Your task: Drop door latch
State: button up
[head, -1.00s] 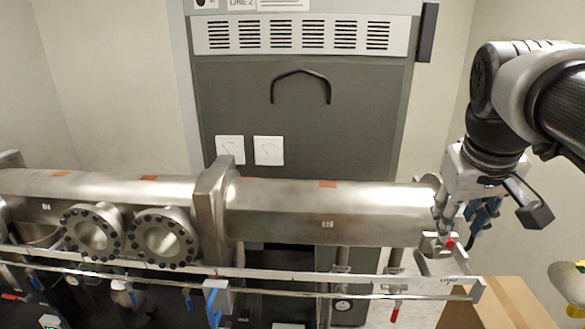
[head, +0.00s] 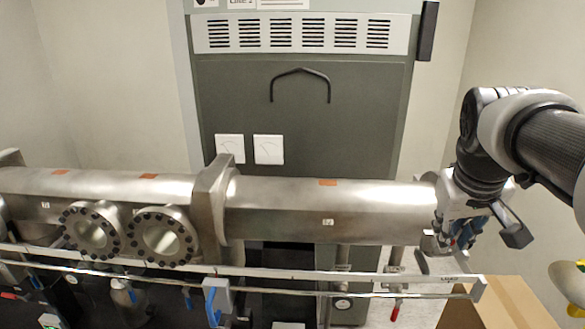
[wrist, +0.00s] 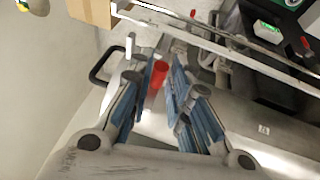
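The door latch is at the right end of the steel chamber tube (head: 330,208). Its red part (wrist: 158,75) shows in the wrist view between the two blue-padded fingertips. My gripper (head: 456,238) points down at that end of the tube, and in the wrist view (wrist: 161,80) its fingers stand apart, with the red part in or just beyond the gap. I cannot tell whether a pad touches it. In the head view my gripper hides most of the latch and the chamber's end.
A long metal rail (head: 350,274) runs along the front of the tube. A cardboard box (head: 505,303) stands below at the right. Two round flanged ports (head: 160,238) face forward on the left. A grey cabinet (head: 300,125) is behind. Red-handled valves hang below the rail.

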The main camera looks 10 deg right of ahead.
grip_shut()
jog(key=shift+d+r, duration=0.1)
dwell(0.4)
jog(key=shift+s+d+m+y+p, duration=0.1)
jog(key=shift+d+m+y+p, duration=0.2)
jog(key=shift+d+y+p, duration=0.35)
jog(key=d+f+m+t+y+p, duration=0.2)
jog(key=d+f+t+y, duration=0.1)
jog(key=y, duration=0.8)
jog(key=shift+s+d+f+m+y, duration=0.4)
jog(key=shift+d+f, duration=0.25)
jog(key=shift+d, duration=0.35)
